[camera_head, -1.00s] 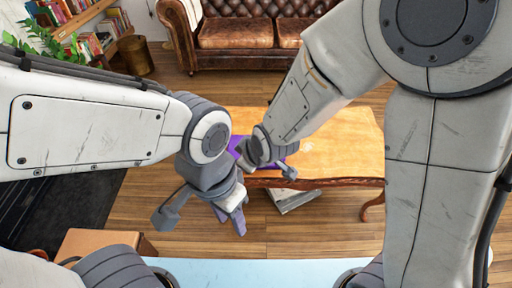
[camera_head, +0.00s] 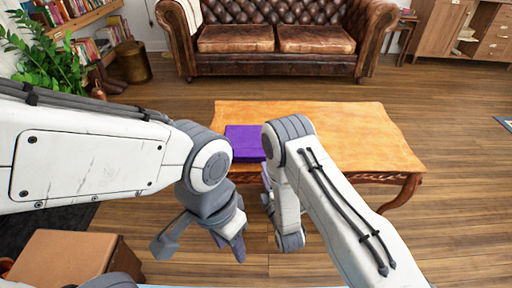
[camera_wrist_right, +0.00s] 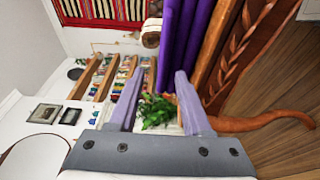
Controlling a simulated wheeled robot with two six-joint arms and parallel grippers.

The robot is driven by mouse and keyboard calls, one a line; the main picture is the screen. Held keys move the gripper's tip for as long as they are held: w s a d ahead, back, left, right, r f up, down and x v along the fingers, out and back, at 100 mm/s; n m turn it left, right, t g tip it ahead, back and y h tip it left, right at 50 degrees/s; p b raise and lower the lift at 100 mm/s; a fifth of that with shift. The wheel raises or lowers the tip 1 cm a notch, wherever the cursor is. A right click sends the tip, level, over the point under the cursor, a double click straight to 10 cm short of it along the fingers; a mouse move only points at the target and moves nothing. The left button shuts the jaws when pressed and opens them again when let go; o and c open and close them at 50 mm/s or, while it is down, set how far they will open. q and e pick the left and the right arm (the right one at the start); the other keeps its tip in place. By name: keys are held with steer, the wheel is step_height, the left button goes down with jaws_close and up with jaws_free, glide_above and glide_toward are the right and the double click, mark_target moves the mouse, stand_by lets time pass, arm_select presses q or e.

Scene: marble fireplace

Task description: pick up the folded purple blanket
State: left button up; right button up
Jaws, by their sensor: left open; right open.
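The folded purple blanket (camera_head: 244,142) lies on the left part of the wooden table (camera_head: 350,140), near its front edge. My right arm covers its right side in the head view. My left gripper (camera_head: 200,240) is open and empty, low in front of the table and left of centre. My right gripper (camera_head: 267,190) is at the table's front edge near the blanket, mostly hidden by its own arm. In the right wrist view its fingers (camera_wrist_right: 158,95) are apart with nothing between them. The blanket's layered purple edge (camera_wrist_right: 187,35) shows just beyond the fingertips, beside the carved table edge.
A brown leather sofa (camera_head: 280,40) stands behind the table. A plant (camera_head: 55,65), bookshelves and a brass pot (camera_head: 133,60) are at the left. A brown box (camera_head: 65,258) is at the lower left. Wooden floor (camera_head: 460,200) is clear at the right.

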mark_target(260, 157)
steer(key=x, duration=0.2)
steer(key=b+x, duration=0.1)
steer(key=x, duration=0.2)
steer(key=f+b+x, duration=0.1)
steer(key=x, duration=0.1)
steer(key=shift+w+d, duration=0.2)
steer(key=shift+w, duration=0.05)
steer(key=shift+w+a+r, duration=0.1)
steer(key=shift+w+a, duration=0.05)
steer(key=shift+w, duration=0.3)
jaws_close()
stand_by(0.7)
steer(key=shift+r, duration=0.1)
